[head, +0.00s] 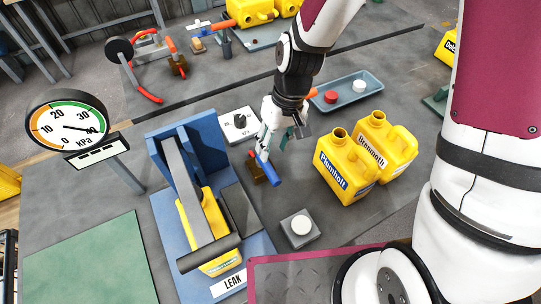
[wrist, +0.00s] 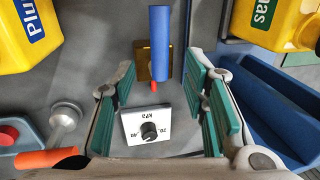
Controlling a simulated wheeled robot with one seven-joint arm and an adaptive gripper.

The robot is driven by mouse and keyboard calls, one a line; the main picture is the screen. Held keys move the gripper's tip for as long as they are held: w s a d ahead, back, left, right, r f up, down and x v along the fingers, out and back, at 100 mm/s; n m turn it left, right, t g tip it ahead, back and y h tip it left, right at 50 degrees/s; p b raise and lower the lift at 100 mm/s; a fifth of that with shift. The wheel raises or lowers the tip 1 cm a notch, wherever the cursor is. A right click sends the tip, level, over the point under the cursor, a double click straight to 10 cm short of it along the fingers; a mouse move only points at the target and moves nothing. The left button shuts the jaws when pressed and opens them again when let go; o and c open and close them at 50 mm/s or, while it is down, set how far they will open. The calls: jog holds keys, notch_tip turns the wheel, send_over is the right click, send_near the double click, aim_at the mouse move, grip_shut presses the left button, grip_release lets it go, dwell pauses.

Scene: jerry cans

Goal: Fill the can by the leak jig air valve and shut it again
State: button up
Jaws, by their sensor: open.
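The blue leak jig (head: 205,135) stands at the left of the bench, with a yellow can (head: 208,228) under its grey arm. That can also shows in the wrist view (wrist: 278,22), partly cut off. The air valve has a brass block (wrist: 143,62) and a blue lever (wrist: 160,45); the lever (head: 266,168) points toward the front right in the head view. My gripper (head: 274,146) is open and empty close above the valve. In the wrist view the lever lies beyond and between my open fingers (wrist: 163,78); contact cannot be told.
A kPa gauge (head: 68,122) has its needle toward the right end. A white knob box (head: 239,126) stands behind the valve, a button box (head: 300,229) in front. Two yellow cans (head: 347,167) (head: 390,145) stand right; a tray (head: 372,82) holds red and white caps.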

jog(key=shift+w+d+r, duration=0.1)
jog(key=shift+d+r, duration=0.1)
jog(key=shift+r, duration=0.95)
jog(key=shift+w+d+r, duration=0.1)
jog(key=shift+d+r, duration=0.1)
jog(key=shift+r, duration=0.9)
